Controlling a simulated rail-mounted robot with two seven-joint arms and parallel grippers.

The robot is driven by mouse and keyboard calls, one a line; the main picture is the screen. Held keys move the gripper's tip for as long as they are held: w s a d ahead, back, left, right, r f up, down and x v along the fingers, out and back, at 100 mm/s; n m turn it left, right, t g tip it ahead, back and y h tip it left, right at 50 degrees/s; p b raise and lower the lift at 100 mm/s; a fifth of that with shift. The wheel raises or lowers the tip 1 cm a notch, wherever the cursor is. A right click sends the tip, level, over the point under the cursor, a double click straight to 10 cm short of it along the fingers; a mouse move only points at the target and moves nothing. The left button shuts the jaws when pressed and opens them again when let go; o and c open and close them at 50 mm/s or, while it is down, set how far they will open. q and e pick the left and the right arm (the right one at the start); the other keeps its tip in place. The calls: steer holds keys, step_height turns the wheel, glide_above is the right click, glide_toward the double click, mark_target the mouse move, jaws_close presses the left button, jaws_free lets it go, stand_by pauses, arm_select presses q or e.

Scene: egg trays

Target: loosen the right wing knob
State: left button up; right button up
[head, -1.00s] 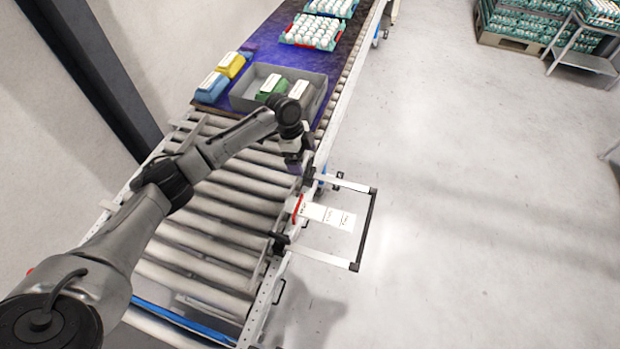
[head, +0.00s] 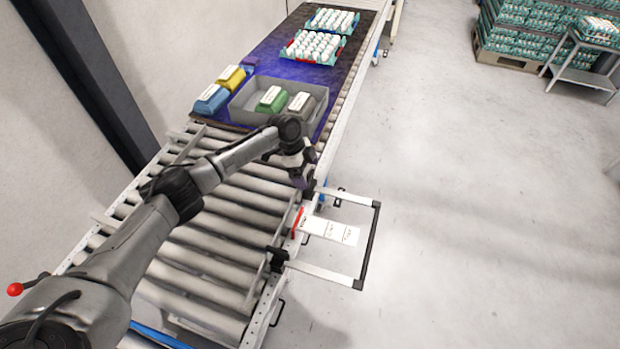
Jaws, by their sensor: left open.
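A slide-out frame of two silver rods and a black end bar (head: 371,240) sticks out from the conveyor's right side. Its rods pass through two small black clamps at the conveyor edge: a near one (head: 278,257) and a far one (head: 309,187). The wing knobs are too small to make out clearly at these clamps. My left gripper (head: 302,182) is open, pointing down just left of the far clamp; I cannot tell whether it touches it. Its fingertips are small and partly hidden. My right gripper is not in view.
A white label strip (head: 330,229) with a red end lies between the rods. Conveyor rollers (head: 215,235) run under my arm. A grey bin (head: 248,101) with egg cartons, and egg trays (head: 312,47), stand farther back.

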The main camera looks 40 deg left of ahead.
mark_target(309, 176)
arm_select(q)
steer(key=shift+x, duration=1.55)
steer(key=c, duration=0.9)
steer(key=shift+r+n+p, duration=0.25)
steer(key=shift+n+p, duration=0.25)
steer(key=shift+p, duration=0.25)
steer(key=n+t+y+p, duration=0.1)
steer(key=n+p, duration=0.2)
steer(key=n+t+y+p, duration=0.1)
steer(key=n+p, duration=0.2)
steer(key=p, duration=0.1)
steer(key=n+y+p, duration=0.1)
steer(key=n+p, duration=0.2)
steer(key=p, duration=0.1)
steer(key=shift+d+r+n+t, duration=0.1)
steer(key=shift+n+t, duration=0.2)
steer(key=shift+t, duration=0.1)
steer(key=n+p, duration=0.2)
steer(key=shift+n+y+p, duration=0.3)
steer(key=shift+y, duration=0.1)
steer(key=shift+f+n+y+p, duration=0.2)
steer(key=shift+n+y+p, duration=0.65)
steer(key=shift+n, duration=0.65)
